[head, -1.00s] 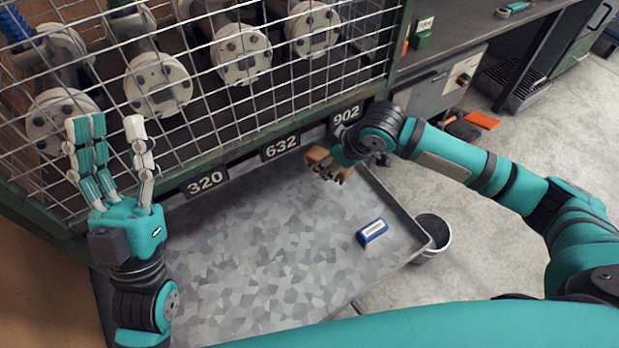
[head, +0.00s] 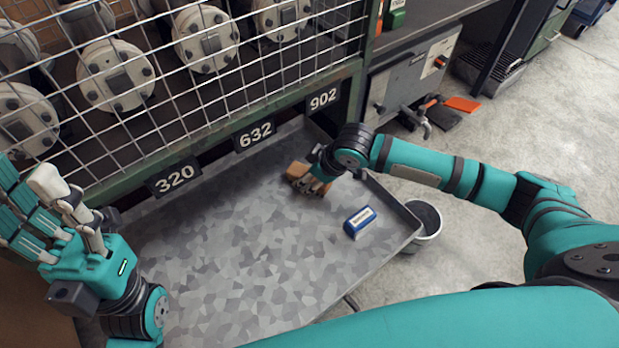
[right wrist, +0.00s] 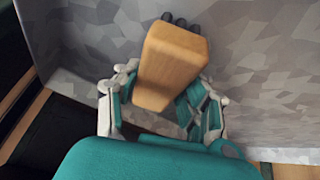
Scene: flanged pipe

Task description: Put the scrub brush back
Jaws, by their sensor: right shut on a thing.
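The scrub brush is a wooden block (head: 298,171) at the far right part of the grey tray (head: 225,240). My right gripper (head: 318,184) is shut on it. In the right wrist view the wooden block (right wrist: 172,62) sits between the fingers (right wrist: 165,105), with dark bristle tufts at its far end. I cannot tell whether the brush touches the tray. My left gripper (head: 55,205) is empty with its fingers spread, at the left in front of the wire mesh.
A blue and white block (head: 359,222) lies on the tray near its right edge. A bucket (head: 424,222) stands right of the tray. The tray's middle is clear.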

